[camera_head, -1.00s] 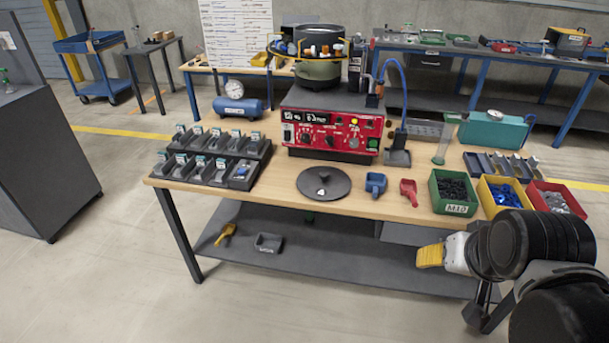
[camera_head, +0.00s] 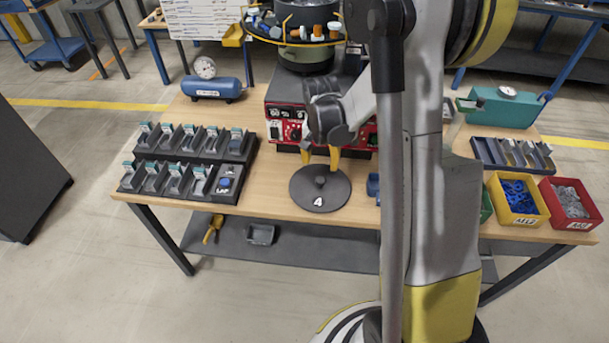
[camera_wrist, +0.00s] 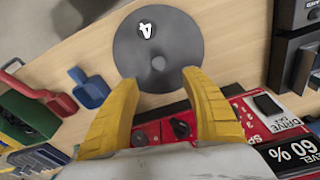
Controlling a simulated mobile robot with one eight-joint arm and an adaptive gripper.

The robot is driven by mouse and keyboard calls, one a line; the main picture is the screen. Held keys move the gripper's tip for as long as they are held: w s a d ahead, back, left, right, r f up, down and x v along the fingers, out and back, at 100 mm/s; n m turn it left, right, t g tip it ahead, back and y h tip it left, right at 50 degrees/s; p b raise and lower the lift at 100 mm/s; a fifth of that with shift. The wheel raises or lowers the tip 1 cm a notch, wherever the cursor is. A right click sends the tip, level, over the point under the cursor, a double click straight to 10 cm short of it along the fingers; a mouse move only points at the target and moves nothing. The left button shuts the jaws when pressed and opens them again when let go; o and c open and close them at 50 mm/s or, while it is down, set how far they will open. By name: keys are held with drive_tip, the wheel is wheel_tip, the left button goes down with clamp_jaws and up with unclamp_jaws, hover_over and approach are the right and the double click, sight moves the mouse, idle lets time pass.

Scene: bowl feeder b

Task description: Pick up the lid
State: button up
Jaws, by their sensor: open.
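The lid (camera_head: 320,190) is a flat dark grey disc with a small central knob and a white "4" on it. It lies on the wooden table in front of the red control box. My gripper (camera_head: 320,158) is over the lid's back edge with its yellow fingers apart, pointing down. In the wrist view the lid (camera_wrist: 175,68) lies beyond the open fingertips (camera_wrist: 158,90), with its knob between their lines. Nothing is between the fingers. I cannot tell the exact height of the fingertips above the lid.
The red control box (camera_wrist: 255,115) stands close behind the lid. A rack of small dark bins (camera_head: 190,158) is to the left. A blue scoop (camera_wrist: 88,87) and a red scoop (camera_wrist: 47,92) lie beside the lid. Yellow (camera_head: 517,220) and red (camera_head: 590,222) part bins stand at the right.

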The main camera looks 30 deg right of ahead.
sight(320, 179)
drive_tip(key=f, duration=0.2)
drive_tip(key=f+b, duration=0.1)
drive_tip(key=f, duration=0.1)
drive_tip(key=shift+d+f, duration=0.2)
drive_tip(key=shift+f, duration=0.05)
drive_tip(key=f+b, duration=0.1)
drive_tip(key=f, duration=0.1)
drive_tip(key=f+b, duration=0.2)
drive_tip(key=f, duration=0.1)
drive_tip(key=shift+w+d+f, duration=0.15)
drive_tip(key=shift+w+f, duration=0.1)
drive_tip(key=shift+f, duration=0.05)
drive_tip(key=shift+r, duration=0.1)
clamp_jaws()
